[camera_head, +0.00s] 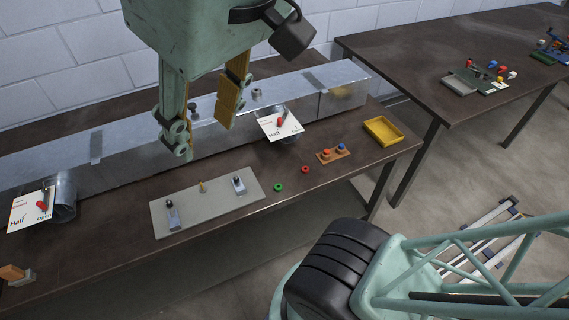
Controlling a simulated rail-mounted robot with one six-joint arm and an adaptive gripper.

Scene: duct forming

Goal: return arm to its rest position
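My gripper (204,108) hangs at the upper middle of the view, above the table and the metal duct. Its two fingers, with yellow pads, stand apart with nothing seen between them. The long silver duct (120,160) runs along the brown table (330,195) below and behind the gripper. Part of the duct is hidden by the gripper. My pale green arm comes down from the top edge of the view.
A grey plate (205,205) with small fittings lies in front of the duct. A green ring (278,187), a red ring (305,169), an orange block (333,154) with knobs and a yellow tray (383,131) are to its right. A second table (420,60) stands behind right.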

